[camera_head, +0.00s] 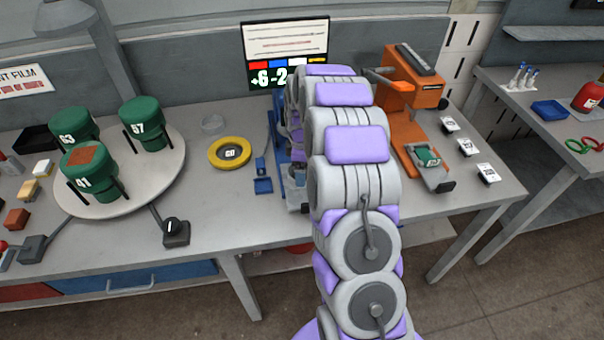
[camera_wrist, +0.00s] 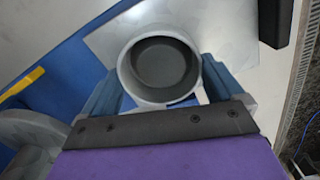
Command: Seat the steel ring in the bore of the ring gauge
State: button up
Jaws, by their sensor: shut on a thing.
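My gripper (camera_wrist: 160,80) is in the wrist view, with one blue finger on each side of a round grey ring-shaped thing (camera_wrist: 126,82). It is shut on this thing, which has a pale rim and a dark inside. I cannot tell for certain that it is the steel ring. In the head view my arm hides my gripper and what it holds. A yellow ring marked 60 (camera_head: 214,158), which looks like the ring gauge, lies flat on the bench.
A round turntable (camera_head: 140,192) with several green cylinders stands at the left. A blue fixture (camera_head: 272,150) stands beside my arm, with a sign (camera_head: 285,45) behind. An orange machine (camera_head: 411,85) and small numbered tags (camera_head: 467,146) are on the right. Bare bench lies in front of the yellow ring.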

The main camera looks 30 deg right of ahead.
jog(key=shift+c, duration=1.2)
jog(key=shift+r, duration=0.15)
